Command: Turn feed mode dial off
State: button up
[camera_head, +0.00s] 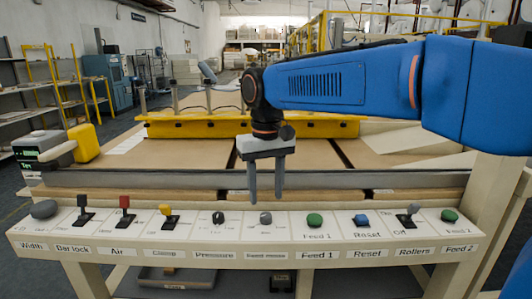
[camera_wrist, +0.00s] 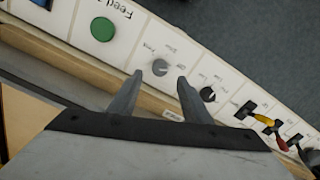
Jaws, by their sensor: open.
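The feed mode dial (camera_head: 265,218) is a small grey knob on the pale control panel (camera_head: 240,254), above the label "Feed mode". It also shows in the wrist view (camera_wrist: 160,67), with small printed words around it. Which word it points to is too small to tell. My gripper (camera_head: 266,197) is open and empty, its fingers pointing down above and slightly behind the dial in the head view. In the wrist view the dial appears between and just beyond the two fingertips (camera_wrist: 160,78), with no contact visible.
The black pressure dial (camera_head: 218,218) is just left of the feed mode dial, and the green Feed 1 button (camera_head: 314,220) is to its right. Red and yellow levers stand farther left. A grey rail (camera_head: 360,181) and brown table boards lie behind the panel.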

aim_at(266, 215)
notch_tip(266, 215, up, 12)
jog(key=shift+f, duration=0.2)
dwell(0.4)
jog(key=s+d+f+m+t, duration=0.1)
jog(key=s+d+f, duration=0.4)
jog(key=d, duration=0.4)
jog(key=s+d+f+m+t, duration=0.1)
jog(key=s+d+f, duration=0.35)
jog(key=d, duration=0.45)
jog(key=s+d+f+m+t, duration=0.1)
jog(key=s+d+f, duration=0.3)
jog(key=f, duration=0.4)
jog(key=s+d+f+m+t, duration=0.1)
jog(key=s+d+f, duration=0.4)
jog(key=s+f, duration=0.2)
jog(key=shift+s+f+t, duration=0.3)
jog(key=shift+f+t, duration=0.1)
jog(key=shift+f, duration=0.15)
